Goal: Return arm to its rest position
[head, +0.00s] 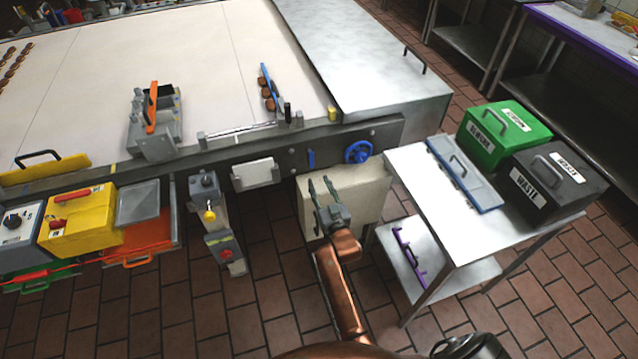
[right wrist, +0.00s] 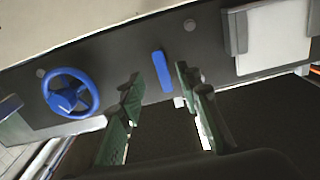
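My right arm (head: 342,290) is copper-coloured and reaches up from the bottom middle of the head view. My right gripper (head: 319,181) has dark green fingers and stands in front of the conveyor's side, over a pale panel. In the right wrist view, the two fingers of the gripper (right wrist: 159,74) are apart with nothing between them. They point toward the dark machine side, near a blue handle (right wrist: 162,71). My left gripper is not in either view.
A blue handwheel (head: 358,152) is on the machine's side, close to the gripper. A metal table (head: 408,165) with green (head: 503,135) and black (head: 553,180) bins stands to the right. Control boxes (head: 205,190) stand to the left. Tiled floor is open in front.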

